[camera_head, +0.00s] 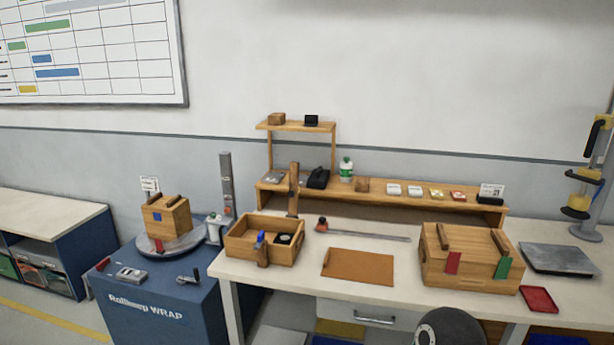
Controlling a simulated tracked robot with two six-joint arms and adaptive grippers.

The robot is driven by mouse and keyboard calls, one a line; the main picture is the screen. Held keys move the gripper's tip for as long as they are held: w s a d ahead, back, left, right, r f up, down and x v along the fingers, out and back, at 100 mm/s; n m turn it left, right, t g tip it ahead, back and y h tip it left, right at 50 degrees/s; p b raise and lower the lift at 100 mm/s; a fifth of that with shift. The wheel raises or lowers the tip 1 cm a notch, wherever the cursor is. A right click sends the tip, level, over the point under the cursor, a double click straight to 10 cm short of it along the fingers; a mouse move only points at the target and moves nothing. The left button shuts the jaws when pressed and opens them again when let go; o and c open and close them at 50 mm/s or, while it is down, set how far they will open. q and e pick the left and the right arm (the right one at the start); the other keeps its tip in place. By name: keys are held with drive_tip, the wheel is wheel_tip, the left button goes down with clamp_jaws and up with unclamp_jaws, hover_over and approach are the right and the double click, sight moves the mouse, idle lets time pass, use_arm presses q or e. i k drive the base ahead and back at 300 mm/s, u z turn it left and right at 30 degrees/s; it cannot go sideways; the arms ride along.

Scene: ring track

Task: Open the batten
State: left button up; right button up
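A wooden box (468,268) stands on the right part of the bench. Two short wooden battens lie across its top, one at the left (443,237) and one at the right (499,241). A red tag (452,263) and a green tag (502,268) are on its front. Another narrow wooden piece (293,190) stands upright behind an open wooden tray (244,243). I cannot tell which piece the task means by the batten. Neither of my grippers is in view.
A brown mat (358,267) lies mid-bench, with a long metal tool (370,235) behind it. A grey plate (558,260) and red tray (539,299) are at right. A wrapping machine (165,300) carries a wooden box (167,219) at left. A dark rounded object (450,329) shows at the bottom edge.

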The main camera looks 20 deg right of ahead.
sight(294, 171)
drive_tip(key=z, duration=0.1)
drive_tip(key=i, duration=1)
drive_tip(key=u, duration=0.1)
